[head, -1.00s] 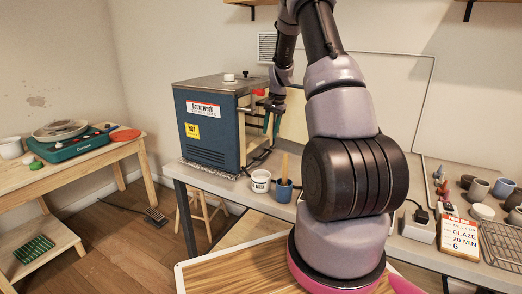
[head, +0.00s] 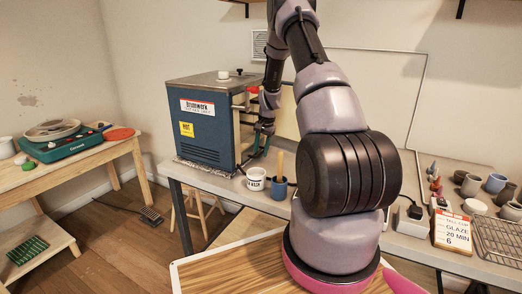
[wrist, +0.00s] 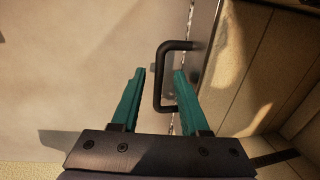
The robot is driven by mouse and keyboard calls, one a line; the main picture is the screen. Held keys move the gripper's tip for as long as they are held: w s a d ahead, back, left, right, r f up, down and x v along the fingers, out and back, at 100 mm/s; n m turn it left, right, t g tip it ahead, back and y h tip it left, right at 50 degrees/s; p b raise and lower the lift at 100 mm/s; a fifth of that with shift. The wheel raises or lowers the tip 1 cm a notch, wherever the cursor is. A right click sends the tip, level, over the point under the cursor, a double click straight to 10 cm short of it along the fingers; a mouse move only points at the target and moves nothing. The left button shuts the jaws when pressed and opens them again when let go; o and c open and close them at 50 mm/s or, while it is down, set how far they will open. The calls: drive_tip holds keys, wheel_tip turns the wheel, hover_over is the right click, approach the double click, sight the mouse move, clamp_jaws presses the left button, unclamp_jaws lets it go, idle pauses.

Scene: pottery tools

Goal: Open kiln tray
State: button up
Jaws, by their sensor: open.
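The blue kiln (head: 210,142) with a grey top stands at the left end of the grey counter in the head view, its right side toward my arm. My gripper (head: 262,147) is low beside that side. In the wrist view a black U-shaped handle (wrist: 174,45) sticks out from a grey panel edge (wrist: 201,45), which looks like the tray's front. My gripper (wrist: 159,72) has its teal fingers apart and empty. The handle's outer bar appears between them, with the right fingertip inside the loop. I cannot tell the depth or any contact. The tray's inside is hidden.
A white cup (head: 255,179) and a blue cup (head: 279,189) with a wooden stick stand on the counter close below my gripper. A wooden table (head: 95,160) is at the left.

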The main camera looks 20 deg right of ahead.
clamp_jaws()
idle(1.3)
